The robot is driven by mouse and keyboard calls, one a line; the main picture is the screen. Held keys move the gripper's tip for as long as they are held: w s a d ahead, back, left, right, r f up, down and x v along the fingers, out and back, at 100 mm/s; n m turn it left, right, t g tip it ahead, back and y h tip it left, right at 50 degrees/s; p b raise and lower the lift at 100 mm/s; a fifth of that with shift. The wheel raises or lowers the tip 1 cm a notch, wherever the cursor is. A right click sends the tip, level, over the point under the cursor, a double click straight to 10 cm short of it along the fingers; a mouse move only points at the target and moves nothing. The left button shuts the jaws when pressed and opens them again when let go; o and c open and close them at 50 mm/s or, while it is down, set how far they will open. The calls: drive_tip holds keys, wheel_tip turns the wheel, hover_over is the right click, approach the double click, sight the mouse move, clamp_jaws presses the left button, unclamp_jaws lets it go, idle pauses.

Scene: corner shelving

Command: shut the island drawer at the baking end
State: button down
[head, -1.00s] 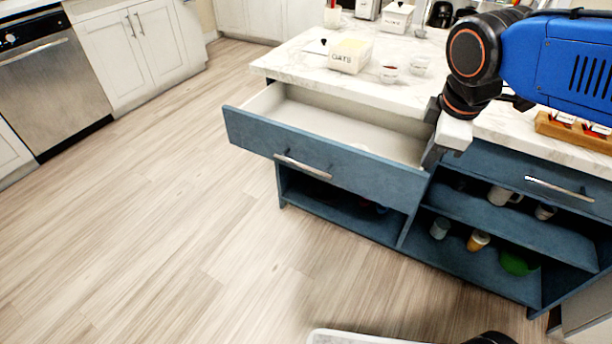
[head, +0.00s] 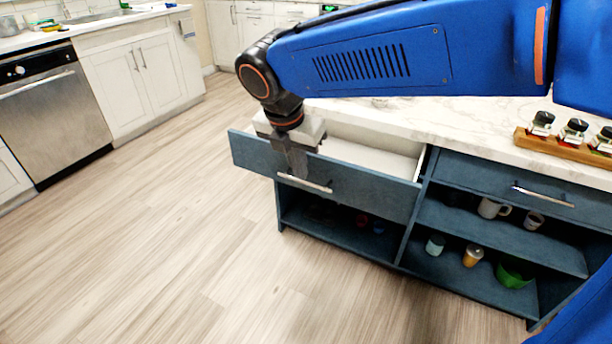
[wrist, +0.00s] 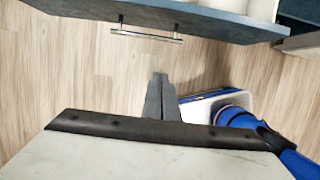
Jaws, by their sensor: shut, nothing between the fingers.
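The island drawer (head: 370,197) is blue with a bar handle (head: 305,183) and stands open. Its pale inside shows behind the front panel. My gripper (head: 297,174) is shut and empty, pointing down in front of the panel, near the handle's middle in the head view. In the wrist view, the closed fingers (wrist: 160,82) show against the floor, with a gap between their tips and the handle (wrist: 146,36). The drawer front (wrist: 190,14) runs along the top there. My wrist and arm hide the drawer's left back part and the counter behind it.
The marble counter (head: 470,135) holds a wooden rack (head: 565,145) with small jars at the right. Below are open shelves with mugs, cups and a green bowl (head: 514,273). A second drawer (head: 500,183) to the right is shut. The floor (head: 170,230) at left is clear.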

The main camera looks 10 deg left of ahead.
drive_tip(key=x, duration=0.3)
drive_tip(key=w+x, duration=0.1)
drive_tip(key=x, duration=0.3)
drive_tip(key=w+x, duration=0.1)
drive_tip(key=x, duration=0.2)
drive_tip(key=shift+w+d+r, duration=0.15)
drive_tip(key=shift+w+d, duration=0.05)
drive_tip(key=shift+d, duration=0.25)
drive_tip(key=shift+w+d, duration=0.2)
drive_tip(key=shift+w, duration=0.35)
drive_tip(key=shift+w, duration=0.1)
drive_tip(key=w+d, duration=0.3)
drive_tip(key=w, duration=0.5)
drive_tip(key=w+d, duration=0.2)
drive_tip(key=w, duration=0.5)
drive_tip(key=w+d, duration=0.3)
drive_tip(key=w, duration=0.5)
drive_tip(key=shift+w+d, duration=0.35)
drive_tip(key=shift+w, duration=0.1)
